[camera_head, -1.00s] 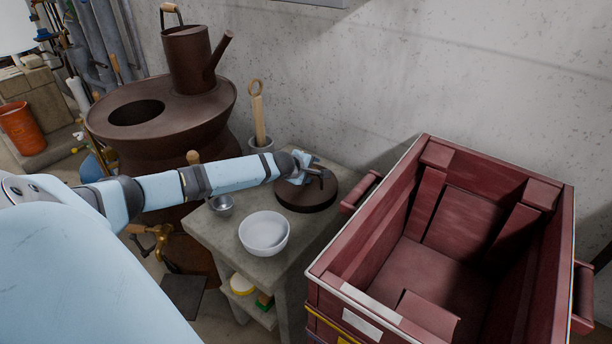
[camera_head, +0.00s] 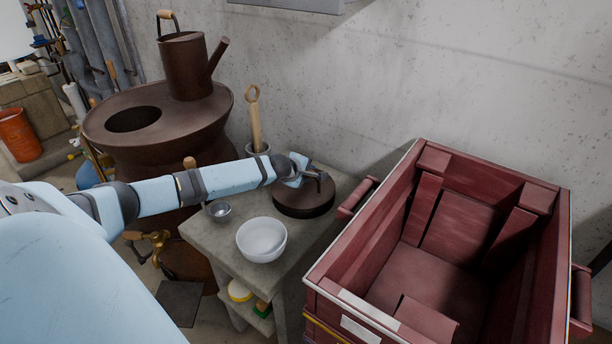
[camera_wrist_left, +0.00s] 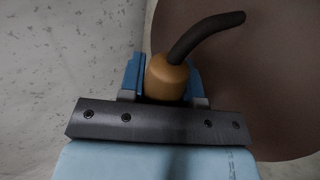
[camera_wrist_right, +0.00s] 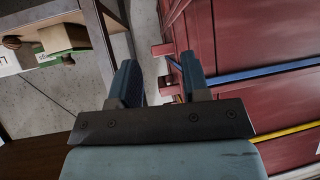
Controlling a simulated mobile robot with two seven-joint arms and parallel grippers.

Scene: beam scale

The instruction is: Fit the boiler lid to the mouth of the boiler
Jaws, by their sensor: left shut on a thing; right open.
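The boiler (camera_head: 170,152) is a large dark brown vessel at the upper left in the head view. Its round mouth (camera_head: 133,117) is open in the top. The boiler lid (camera_head: 303,205) is a dark brown disc at the back right of a small grey table; I cannot tell whether it touches the tabletop. My left gripper (camera_head: 314,178) is shut on the lid's handle. In the left wrist view a wooden grip (camera_wrist_left: 166,78) sits between the jaws, with the brown lid (camera_wrist_left: 265,90) beyond. My right gripper (camera_wrist_right: 166,85) is open and empty in the right wrist view.
The grey table (camera_head: 215,237) also bears a white bowl (camera_head: 261,240) and a small metal cup (camera_head: 218,210). A wooden-handled tool (camera_head: 254,118) stands behind it. A brown can with a spout (camera_head: 184,66) stands on the boiler. A red crate (camera_head: 435,280) is close on the right.

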